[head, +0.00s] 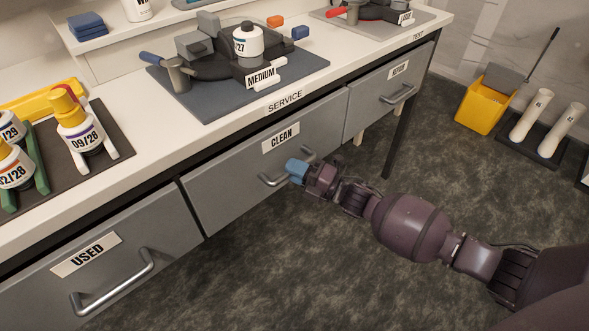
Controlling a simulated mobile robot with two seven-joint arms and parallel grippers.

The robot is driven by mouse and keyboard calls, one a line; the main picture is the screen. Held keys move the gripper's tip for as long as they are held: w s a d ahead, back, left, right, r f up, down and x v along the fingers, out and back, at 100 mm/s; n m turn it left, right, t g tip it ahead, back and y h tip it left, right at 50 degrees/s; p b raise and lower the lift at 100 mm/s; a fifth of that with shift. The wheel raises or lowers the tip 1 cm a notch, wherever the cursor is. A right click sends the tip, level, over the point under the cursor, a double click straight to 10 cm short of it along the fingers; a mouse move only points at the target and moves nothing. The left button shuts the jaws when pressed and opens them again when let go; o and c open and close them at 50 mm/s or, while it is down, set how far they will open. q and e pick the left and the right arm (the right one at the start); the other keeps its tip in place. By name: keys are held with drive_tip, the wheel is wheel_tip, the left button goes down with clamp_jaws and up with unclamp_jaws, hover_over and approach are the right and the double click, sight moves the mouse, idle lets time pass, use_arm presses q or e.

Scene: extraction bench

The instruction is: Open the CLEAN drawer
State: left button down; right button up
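The CLEAN drawer (232,170) is a grey drawer front in the middle of the bench, with a white CLEAN label (281,137). It looks shut. Its silver bar handle (272,181) is on the right part of the front. My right gripper (296,170), with blue fingertips, is at the handle's right part and covers some of it. I cannot tell whether the fingers are around the handle or only beside it. My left gripper is not in view.
The USED drawer (140,235) is at the left and the REPAIR drawer (372,107) at the right. Bottles with date labels stand on a dark tray (112,140). A grey mat (205,108) holds the MEDIUM device. A yellow bucket (481,108) stands on the floor, which is clear before the bench.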

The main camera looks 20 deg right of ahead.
clamp_jaws()
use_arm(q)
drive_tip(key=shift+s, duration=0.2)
